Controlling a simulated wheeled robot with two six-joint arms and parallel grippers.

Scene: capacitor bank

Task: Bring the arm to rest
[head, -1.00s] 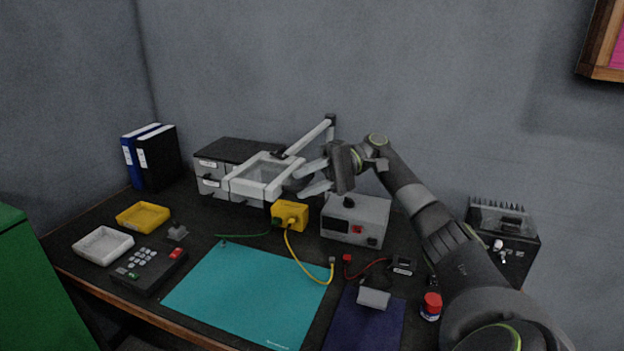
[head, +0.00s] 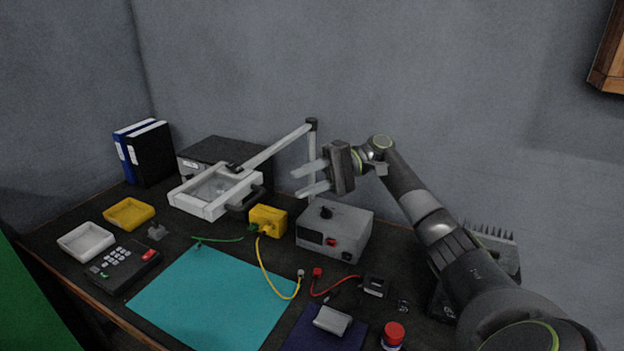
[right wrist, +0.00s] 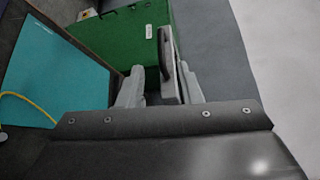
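My right gripper (head: 309,179) is open in the head view, its two pale fingers apart and pointing left. It hovers above the grey power box, with a gap between it and the white-framed shield (head: 182,203). The shield is a clear panel on a jointed pale arm (head: 270,152) with a dark handle (head: 243,203) at its right. In the right wrist view the fingers of my right gripper (right wrist: 160,92) stand apart, and the shield's dark handle (right wrist: 163,50) and pale frame show beyond, between them. My left gripper is not in view.
The grey power box (head: 345,240) and yellow box (head: 268,220) stand below the gripper. A drawer unit (head: 225,153) and binders (head: 150,153) stand behind. The teal mat (head: 210,300) is clear.

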